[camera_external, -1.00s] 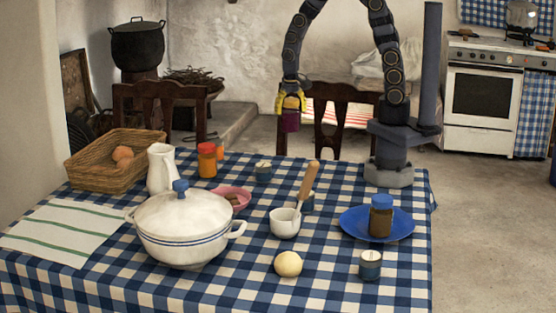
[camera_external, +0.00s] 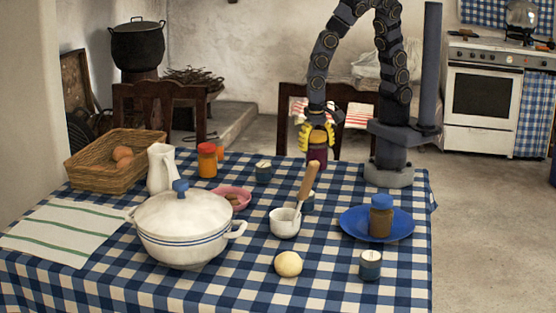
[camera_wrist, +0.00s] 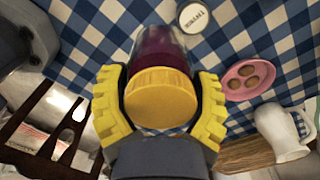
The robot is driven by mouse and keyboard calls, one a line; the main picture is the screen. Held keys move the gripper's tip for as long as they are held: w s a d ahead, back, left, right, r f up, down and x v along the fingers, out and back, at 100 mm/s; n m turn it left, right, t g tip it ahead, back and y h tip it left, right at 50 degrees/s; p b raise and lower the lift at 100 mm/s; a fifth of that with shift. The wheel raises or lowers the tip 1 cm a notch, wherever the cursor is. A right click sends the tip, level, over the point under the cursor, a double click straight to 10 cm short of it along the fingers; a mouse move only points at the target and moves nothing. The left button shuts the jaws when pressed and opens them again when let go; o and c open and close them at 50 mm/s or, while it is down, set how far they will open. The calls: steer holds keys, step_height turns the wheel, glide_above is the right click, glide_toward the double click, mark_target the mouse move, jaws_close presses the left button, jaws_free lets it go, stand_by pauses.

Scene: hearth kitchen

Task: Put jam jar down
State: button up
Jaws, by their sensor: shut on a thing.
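The jam jar (camera_wrist: 160,52) is dark red with a yellow lid (camera_wrist: 160,98), seen in the wrist view between the yellow fingers of my gripper (camera_wrist: 160,105). The fingers are shut on it. In the external view my gripper (camera_external: 317,137) points down and holds the jar (camera_external: 317,155) at the back part of the table, behind the mortar and its pestle. The jar looks upright. The pestle top covers part of its lower end, so I cannot tell whether its base touches the cloth.
The checked table (camera_external: 340,285) holds a white mortar (camera_external: 285,224) with a wooden pestle (camera_external: 308,182), a blue plate (camera_external: 352,230) with a blue-lidded jar (camera_external: 381,217), a pink bowl (camera_external: 236,194), a pot (camera_external: 182,235) and small tins (camera_external: 263,171). Bare cloth lies left of the plate.

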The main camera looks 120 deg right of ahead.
steer(key=s+a+f, duration=0.1)
steer(key=s+a, duration=0.3)
steer(key=a, duration=0.5)
steer(key=s+a+f, duration=0.2)
steer(key=s+a, duration=0.1)
steer(key=a, duration=0.5)
steer(key=shift+n, duration=0.4)
steer(key=shift+s+a+f, duration=0.1)
steer(key=shift+f, duration=1.6)
steer(key=shift+a+f, duration=0.1)
steer(key=shift+f, duration=1.6)
steer(key=o, duration=1.1)
steer(key=shift+f, duration=0.1)
steer(key=shift+o, duration=0.2)
step_height(320, 180, up, 8)
steer(key=shift+d, duration=0.1)
